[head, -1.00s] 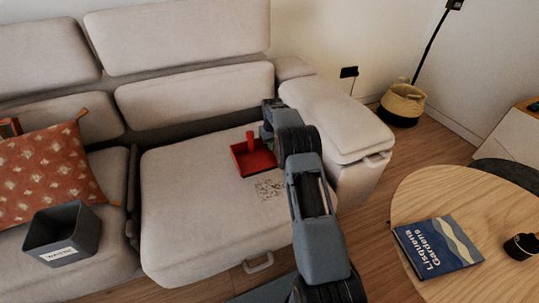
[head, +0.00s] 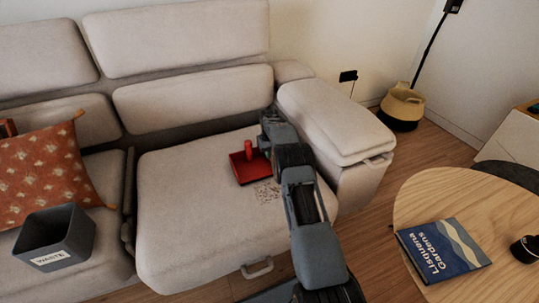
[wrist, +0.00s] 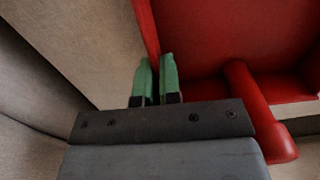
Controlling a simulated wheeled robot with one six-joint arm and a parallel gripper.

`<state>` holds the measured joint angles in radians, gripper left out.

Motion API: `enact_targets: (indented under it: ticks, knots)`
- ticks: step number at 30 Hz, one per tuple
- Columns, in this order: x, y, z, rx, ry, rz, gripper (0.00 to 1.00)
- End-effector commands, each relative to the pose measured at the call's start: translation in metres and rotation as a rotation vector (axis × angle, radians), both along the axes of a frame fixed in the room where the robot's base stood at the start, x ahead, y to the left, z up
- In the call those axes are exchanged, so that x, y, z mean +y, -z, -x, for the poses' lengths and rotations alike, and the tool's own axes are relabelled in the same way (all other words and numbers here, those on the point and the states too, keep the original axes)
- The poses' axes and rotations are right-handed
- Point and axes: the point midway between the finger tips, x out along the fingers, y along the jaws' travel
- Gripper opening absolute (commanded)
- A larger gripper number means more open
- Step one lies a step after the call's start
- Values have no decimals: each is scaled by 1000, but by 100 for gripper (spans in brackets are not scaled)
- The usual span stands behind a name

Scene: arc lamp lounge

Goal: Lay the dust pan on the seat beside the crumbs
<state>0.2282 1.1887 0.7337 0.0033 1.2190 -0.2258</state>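The red dust pan (head: 240,174) with its upright red handle (head: 249,150) is over the right seat cushion (head: 190,205), just behind the crumbs (head: 267,193). I cannot tell whether it rests on the cushion or hangs slightly above it. The crumbs are a small speckled patch, partly beside my arm. My gripper (head: 268,145) is at the pan's right edge. In the wrist view, the green fingertips of my gripper (wrist: 156,82) are close together on the rim of the dust pan (wrist: 215,35), with the handle (wrist: 250,95) to their right.
A grey waste bin (head: 60,245) and an orange patterned cushion (head: 45,172) are on the left seat. The sofa armrest (head: 330,120) rises right of my gripper. A round wooden table (head: 440,200) with a blue book (head: 440,248) stands at right. The cushion's left part is clear.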

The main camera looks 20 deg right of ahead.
Motion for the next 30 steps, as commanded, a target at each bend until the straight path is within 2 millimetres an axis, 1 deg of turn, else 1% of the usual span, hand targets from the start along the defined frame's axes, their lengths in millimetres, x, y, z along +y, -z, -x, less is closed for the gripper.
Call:
enact_targets:
  ticks: [5,6,13,20,23,26,30]
  knots:
    - [0,3,0,0,0,0,0]
    - [0,3,0,1,0,0,8]
    - [0,3,0,1,0,0,30]
    - [0,2,0,0,0,0,30]
    - [0,-4,0,-1,0,0,30]
    - [0,-18,0,-2,0,0,30]
    - [0,-46,0,-3,0,1,30]
